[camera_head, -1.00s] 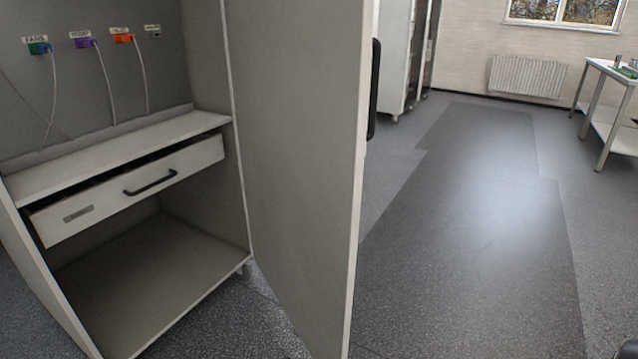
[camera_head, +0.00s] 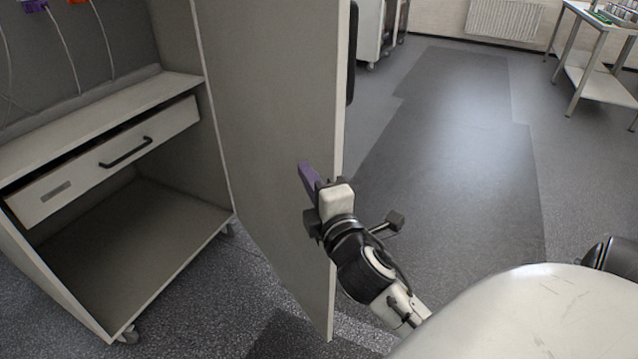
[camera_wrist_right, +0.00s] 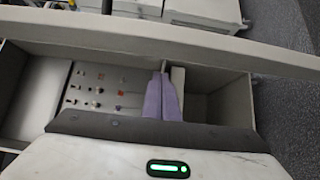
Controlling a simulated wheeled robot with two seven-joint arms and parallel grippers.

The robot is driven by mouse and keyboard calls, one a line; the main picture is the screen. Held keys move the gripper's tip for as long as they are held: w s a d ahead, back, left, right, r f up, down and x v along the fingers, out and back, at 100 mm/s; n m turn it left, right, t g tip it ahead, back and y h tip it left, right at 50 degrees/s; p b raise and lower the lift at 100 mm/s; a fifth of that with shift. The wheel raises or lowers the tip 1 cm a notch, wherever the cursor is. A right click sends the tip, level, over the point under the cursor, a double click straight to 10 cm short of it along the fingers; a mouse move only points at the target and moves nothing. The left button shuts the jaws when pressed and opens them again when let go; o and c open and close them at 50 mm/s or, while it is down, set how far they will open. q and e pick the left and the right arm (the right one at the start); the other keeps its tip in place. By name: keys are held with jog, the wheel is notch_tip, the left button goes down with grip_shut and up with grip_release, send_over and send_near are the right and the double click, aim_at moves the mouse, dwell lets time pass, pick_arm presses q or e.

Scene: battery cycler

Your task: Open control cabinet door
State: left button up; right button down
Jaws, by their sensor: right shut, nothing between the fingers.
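The grey control cabinet (camera_head: 130,215) stands at the left in the head view, with its front open. Its door (camera_head: 265,130) stands swung wide out to the right of the opening, its inner face toward me. A black handle (camera_head: 352,60) shows beyond the door's free edge, on its outer side. My right gripper (camera_head: 306,176) is shut and empty, its purple fingertips in front of the door's inner face near the free edge. I cannot tell whether they touch it. In the right wrist view the purple fingers (camera_wrist_right: 163,98) lie together, with the cabinet interior beyond. My left gripper is not in view.
A drawer (camera_head: 70,185) with a black handle sits inside the cabinet under a shelf. Coloured plugs with cables hang on the back wall. Grey floor (camera_head: 460,180) is clear to the right of the door. A table (camera_head: 590,80) stands far right.

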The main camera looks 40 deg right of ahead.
aim_at(325, 168)
jog(key=d, duration=0.4)
jog(key=shift+s, duration=0.1)
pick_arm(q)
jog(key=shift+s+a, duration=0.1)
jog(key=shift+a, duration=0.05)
pick_arm(e)
jog(key=shift+d, duration=0.1)
